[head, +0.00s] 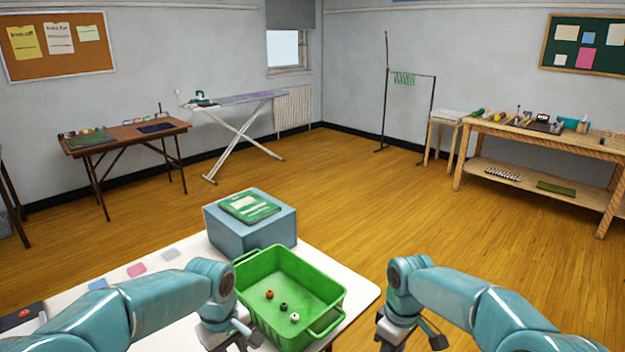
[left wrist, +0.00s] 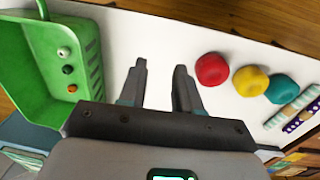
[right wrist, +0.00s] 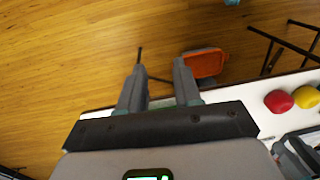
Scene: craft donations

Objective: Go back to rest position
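My left gripper (head: 232,338) is above the white table just left of the green bin (head: 330,281). In the left wrist view its two fingers (left wrist: 162,82) are apart with only bare white tabletop between them, so it is open and empty. The bin shows at the left of that view. My right gripper (head: 412,338) is right of the bin, past the table edge. In the right wrist view its fingers (right wrist: 160,82) are apart over the wooden floor, open and empty.
Three small beads, including a white one (head: 294,317), lie in the bin. A blue-grey box (head: 270,239) carrying a green book (head: 249,206) stands behind it. Red (left wrist: 211,69), yellow (left wrist: 250,81) and teal (left wrist: 281,88) balls sit on the table. An orange-topped object (right wrist: 205,63) stands below the right gripper.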

